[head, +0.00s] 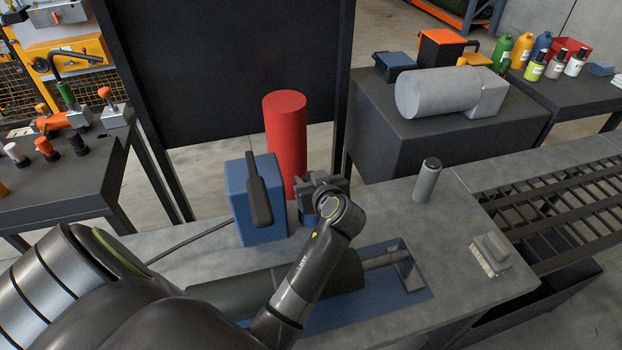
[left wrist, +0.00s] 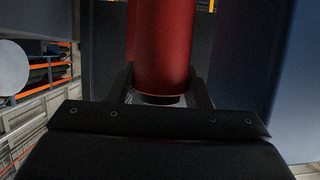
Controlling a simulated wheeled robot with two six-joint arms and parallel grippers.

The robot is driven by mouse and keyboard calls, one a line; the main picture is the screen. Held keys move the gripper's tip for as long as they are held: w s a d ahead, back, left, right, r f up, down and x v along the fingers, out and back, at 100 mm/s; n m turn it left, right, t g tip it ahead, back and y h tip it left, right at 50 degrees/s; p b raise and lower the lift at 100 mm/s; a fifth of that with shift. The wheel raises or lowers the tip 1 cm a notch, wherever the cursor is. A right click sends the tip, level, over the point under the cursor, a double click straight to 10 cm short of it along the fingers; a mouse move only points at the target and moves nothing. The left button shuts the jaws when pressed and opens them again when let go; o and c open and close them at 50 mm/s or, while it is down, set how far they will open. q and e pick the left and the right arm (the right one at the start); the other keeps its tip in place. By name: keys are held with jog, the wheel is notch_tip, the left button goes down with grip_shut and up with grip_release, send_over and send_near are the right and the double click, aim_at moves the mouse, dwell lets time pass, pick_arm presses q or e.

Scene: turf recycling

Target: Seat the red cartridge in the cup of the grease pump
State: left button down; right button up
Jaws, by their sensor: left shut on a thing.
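The red cartridge (head: 285,125), a tall cylinder, stands upright just right of the blue grease pump (head: 240,205) with its dark lever (head: 259,190). My left gripper (head: 312,186) is shut on the lower part of the cartridge. In the left wrist view, the cartridge (left wrist: 162,45) is between the two fingers (left wrist: 162,85), with a dark rim at its lower end. The pump's cup is mostly hidden behind the gripper, so I cannot tell whether the cartridge's end is in it. My right gripper is not in view.
The grey bench (head: 440,270) holds a small grey cylinder (head: 427,180), a blue tray with a dark roller (head: 335,272), and a pale block (head: 490,254). A roller conveyor (head: 560,200) adjoins on the right. A dark panel (head: 225,70) stands behind the pump.

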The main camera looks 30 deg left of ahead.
pick_arm(q)
jog(key=shift+f+b, duration=0.55)
jog(key=shift+f, duration=0.15)
jog(key=shift+s+f, duration=0.1)
jog(key=shift+f, duration=0.05)
jog(key=c, duration=0.7)
grip_release()
jog(key=shift+d, duration=0.1)
jog(key=shift+o, duration=0.2)
